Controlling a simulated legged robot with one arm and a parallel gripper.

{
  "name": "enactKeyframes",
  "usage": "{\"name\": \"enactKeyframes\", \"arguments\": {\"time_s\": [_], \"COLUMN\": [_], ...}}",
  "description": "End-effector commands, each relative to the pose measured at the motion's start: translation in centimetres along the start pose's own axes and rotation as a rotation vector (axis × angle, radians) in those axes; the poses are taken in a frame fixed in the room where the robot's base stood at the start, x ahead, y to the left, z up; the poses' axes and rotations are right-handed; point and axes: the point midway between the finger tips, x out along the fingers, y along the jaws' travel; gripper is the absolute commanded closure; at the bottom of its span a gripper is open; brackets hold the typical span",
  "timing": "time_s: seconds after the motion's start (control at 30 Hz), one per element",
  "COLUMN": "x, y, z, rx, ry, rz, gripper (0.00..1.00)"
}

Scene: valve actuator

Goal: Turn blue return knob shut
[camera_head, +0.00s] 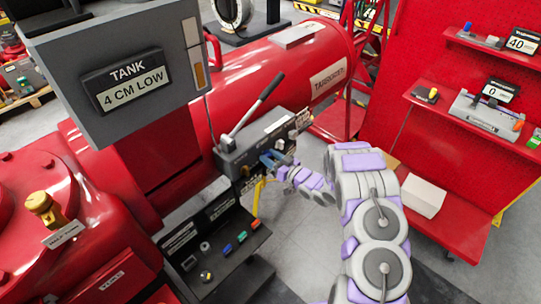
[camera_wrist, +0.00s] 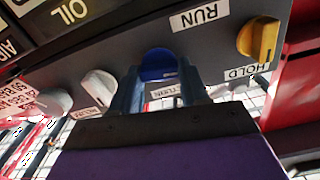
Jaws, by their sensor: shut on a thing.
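The blue return knob (camera_wrist: 158,64) sits on the dark valve panel (camera_wrist: 225,55) in the wrist view, above a partly hidden label ending in "TURN". My gripper (camera_wrist: 160,82) has one finger on each side of the knob and is shut on it. In the head view my gripper (camera_head: 277,161) reaches the front face of the grey valve box (camera_head: 236,156). There the knob itself is too small and covered to make out clearly.
A yellow knob (camera_wrist: 260,38) by "RUN" and "HOLD" labels is right of my gripper. A white knob (camera_wrist: 99,86) and a grey knob (camera_wrist: 54,101) are left. A lever (camera_head: 257,104) rises from the box. A sign (camera_head: 126,83) reads "TANK 4 CM LOW".

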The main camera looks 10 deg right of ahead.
Motion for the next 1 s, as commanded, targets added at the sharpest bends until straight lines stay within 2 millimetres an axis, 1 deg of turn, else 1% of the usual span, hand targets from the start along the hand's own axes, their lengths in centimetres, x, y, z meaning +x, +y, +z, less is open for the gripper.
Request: {"name": "enactKeyframes", "arguments": {"time_s": [0.03,0.23,1.0], "x": [-0.01,0.06,0.09], "y": [0.09,0.22,0.72], "z": [-0.51,-0.63,-0.08], "rx": [0.036,0.214,0.944], "ry": [0.003,0.006,0.007], "rz": [0.003,0.003,0.003], "gripper": [0.86,0.86,0.86]}}
